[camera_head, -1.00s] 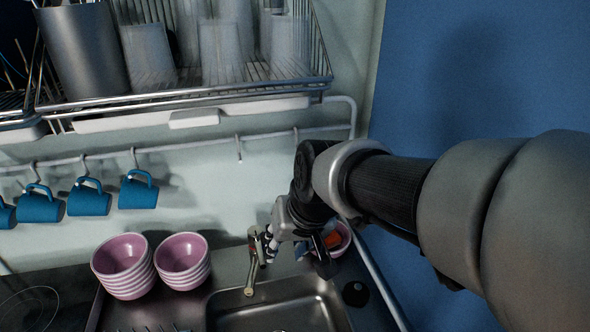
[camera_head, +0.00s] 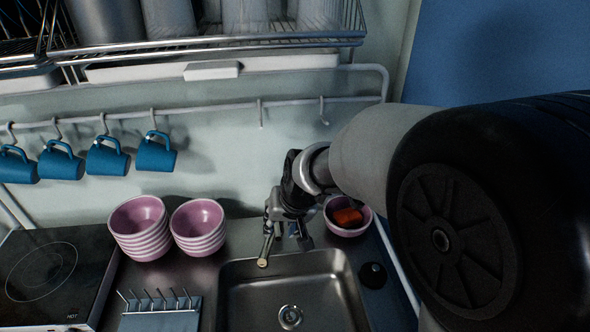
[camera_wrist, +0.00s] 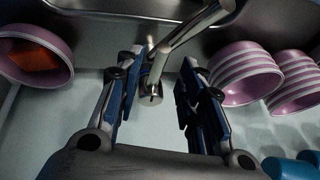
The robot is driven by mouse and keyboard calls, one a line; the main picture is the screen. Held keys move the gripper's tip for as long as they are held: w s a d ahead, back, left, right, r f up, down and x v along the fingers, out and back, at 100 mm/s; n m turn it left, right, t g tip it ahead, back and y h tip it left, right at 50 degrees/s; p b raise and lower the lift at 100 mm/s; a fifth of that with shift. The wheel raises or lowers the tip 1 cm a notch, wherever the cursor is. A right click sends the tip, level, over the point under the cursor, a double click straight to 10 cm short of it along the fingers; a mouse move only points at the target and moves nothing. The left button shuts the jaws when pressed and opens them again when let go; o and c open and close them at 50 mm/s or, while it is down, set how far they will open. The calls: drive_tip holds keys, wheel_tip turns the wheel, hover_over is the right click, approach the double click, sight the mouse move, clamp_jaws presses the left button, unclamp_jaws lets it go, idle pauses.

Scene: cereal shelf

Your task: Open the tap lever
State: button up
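The metal tap (camera_head: 265,250) stands at the back edge of the sink, its spout pointing toward the front. My gripper (camera_head: 280,225) is at the tap and hides its upper part in the head view. In the wrist view the tap's spout (camera_wrist: 195,28) runs up to the right from its round body (camera_wrist: 151,92). My gripper (camera_wrist: 162,70) is open there, with blue-padded fingers on either side of the tap body and visible gaps beside it. I cannot clearly tell the lever apart from the body.
The sink (camera_head: 335,300) lies in front of the tap. Stacked pink bowls (camera_head: 198,225) stand to the left. A pink bowl (camera_head: 348,231) holding an orange item (camera_head: 348,217) is close to the right. Blue mugs (camera_head: 156,154) hang from a rail; a dish rack (camera_head: 215,42) is above.

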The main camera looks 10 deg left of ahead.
sight(278, 230)
drive_tip(key=shift+b+x, duration=0.4)
drive_tip(key=shift+x, duration=1.6)
drive_tip(key=shift+c, duration=0.3)
clamp_jaws()
